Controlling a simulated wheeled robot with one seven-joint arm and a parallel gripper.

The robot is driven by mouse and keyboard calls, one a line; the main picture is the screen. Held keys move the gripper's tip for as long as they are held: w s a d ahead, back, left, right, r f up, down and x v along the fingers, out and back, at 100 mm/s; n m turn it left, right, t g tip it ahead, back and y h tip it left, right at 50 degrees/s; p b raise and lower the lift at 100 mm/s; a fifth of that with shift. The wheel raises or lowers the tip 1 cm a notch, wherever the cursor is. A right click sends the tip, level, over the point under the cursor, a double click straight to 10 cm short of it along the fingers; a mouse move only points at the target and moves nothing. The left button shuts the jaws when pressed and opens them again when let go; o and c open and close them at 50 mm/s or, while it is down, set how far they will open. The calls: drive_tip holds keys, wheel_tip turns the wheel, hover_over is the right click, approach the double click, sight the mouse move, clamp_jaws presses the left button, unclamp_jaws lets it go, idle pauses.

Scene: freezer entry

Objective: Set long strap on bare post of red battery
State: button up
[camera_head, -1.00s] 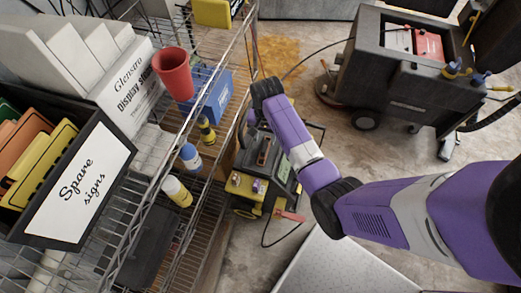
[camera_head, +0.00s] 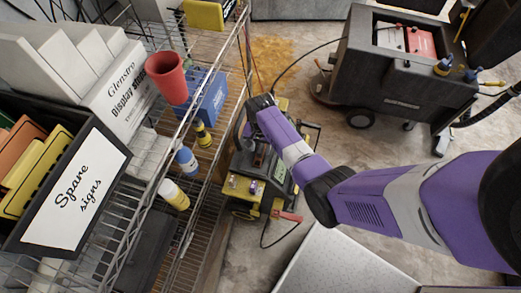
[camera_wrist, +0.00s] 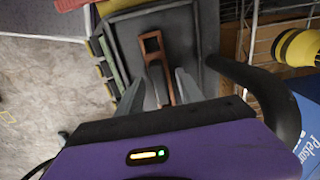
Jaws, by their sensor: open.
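A copper-brown strap (camera_wrist: 167,72) with a squarish looped end lies on a dark tray-like top (camera_wrist: 200,45) in the wrist view. My gripper (camera_wrist: 160,78) is open, with one finger on each side of the strap's shank. I cannot tell whether either finger touches it. In the head view my gripper (camera_head: 250,134) is over the black and yellow cart (camera_head: 242,188), and the arm hides most of the strap. The red battery (camera_head: 421,42) sits in the open top of the grey machine at the upper right, beside a pale battery (camera_head: 391,37). Its posts are too small to make out.
A wire shelf at the left holds a red cup (camera_head: 167,77), a blue box (camera_head: 205,98), bottles and a spare signs bin (camera_head: 75,190). In the wrist view a blue box (camera_wrist: 295,110) and a yellow-black bottle (camera_wrist: 298,46) are close at the right.

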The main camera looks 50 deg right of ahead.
sight(260, 147)
clamp_jaws()
drive_tip(key=shift+r, duration=0.15)
wheel_tip(260, 147, up, 21)
drive_tip(key=p, duration=0.2)
idle(0.5)
drive_tip(key=shift+r+p, duration=0.25)
drive_tip(key=shift+p, duration=0.15)
drive_tip(key=shift+r+p, duration=1.1)
drive_tip(key=shift+p, duration=0.25)
